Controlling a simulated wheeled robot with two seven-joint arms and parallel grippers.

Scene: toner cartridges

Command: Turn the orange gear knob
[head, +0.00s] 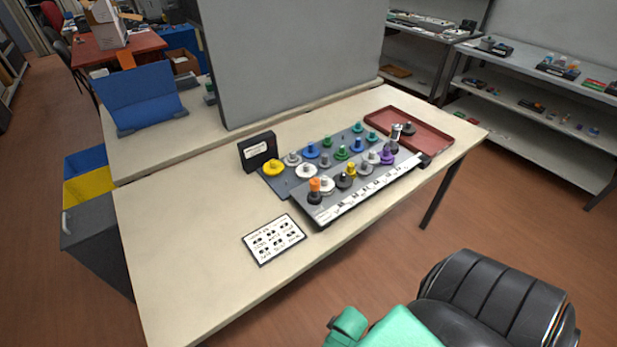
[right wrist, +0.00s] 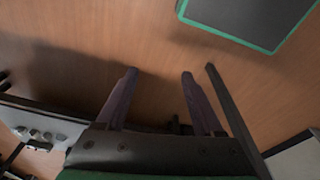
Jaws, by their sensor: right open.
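The orange gear knob (head: 314,185) stands upright at the near left end of a grey board on the table, on top of a dark round base. Other knobs in white, grey, yellow, blue, green and purple stand in rows on the same board (head: 322,214). My right gripper (right wrist: 159,73) shows in the right wrist view, open, with nothing between its two dark fingers and brown floor behind them. It is away from the knob, which I cannot make out in that view. My left gripper is not in view.
The table (head: 190,250) is clear at its near left. A white label card (head: 273,239), a black box (head: 257,151) and a red tray (head: 440,141) lie around the board. A grey partition (head: 285,60) rises behind.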

